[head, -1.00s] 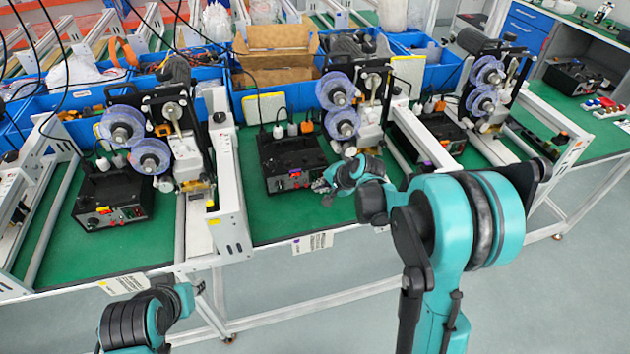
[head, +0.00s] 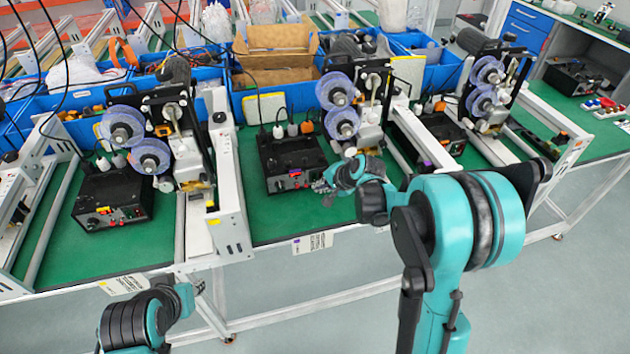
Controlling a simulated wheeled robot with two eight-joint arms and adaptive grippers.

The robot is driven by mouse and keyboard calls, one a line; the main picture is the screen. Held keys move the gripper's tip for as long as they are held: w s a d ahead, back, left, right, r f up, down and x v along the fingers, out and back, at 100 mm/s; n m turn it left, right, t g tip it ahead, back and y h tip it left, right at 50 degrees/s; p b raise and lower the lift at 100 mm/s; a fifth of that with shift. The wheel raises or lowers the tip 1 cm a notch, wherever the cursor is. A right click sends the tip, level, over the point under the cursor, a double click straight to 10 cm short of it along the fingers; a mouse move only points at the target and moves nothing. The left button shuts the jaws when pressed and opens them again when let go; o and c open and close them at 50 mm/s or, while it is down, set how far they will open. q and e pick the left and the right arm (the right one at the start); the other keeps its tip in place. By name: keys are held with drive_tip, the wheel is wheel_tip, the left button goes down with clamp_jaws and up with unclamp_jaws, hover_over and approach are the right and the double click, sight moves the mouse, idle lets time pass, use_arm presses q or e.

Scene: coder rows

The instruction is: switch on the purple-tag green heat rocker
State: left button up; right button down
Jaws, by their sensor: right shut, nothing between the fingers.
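The middle coder's black control box (head: 288,158) stands on the green bench top. A white label with a purple mark (head: 312,243) hangs on the bench's front edge below it. The box's front panel carries small coloured controls, with a red one (head: 296,173) showing; I cannot make out the green heat rocker clearly. My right gripper (head: 322,187) is shut and empty, close to the right end of that panel. Contact with the panel cannot be told. My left gripper (head: 193,287) is low at the bottom left, off the bench front; its fingers are too unclear to judge.
Another black control box (head: 112,199) stands at the left station, above a yellow-marked label (head: 122,284). A third box (head: 432,135) is at the right station. White frame rails (head: 228,185) divide the stations. Blue bins stand behind. Green bench in front of the middle box is clear.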

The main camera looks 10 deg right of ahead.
drive_tip(key=shift+w, duration=0.15)
drive_tip(key=shift+w+f, duration=0.1)
drive_tip(key=shift+w, duration=0.2)
drive_tip(key=shift+w, duration=0.3)
idle(0.7)
drive_tip(key=shift+s, duration=0.75)
drive_tip(key=shift+s+d+r, duration=0.1)
drive_tip(key=shift+s+r, duration=0.15)
drive_tip(key=shift+s, duration=1)
drive_tip(key=shift+s+r, duration=0.25)
drive_tip(key=shift+s, duration=1)
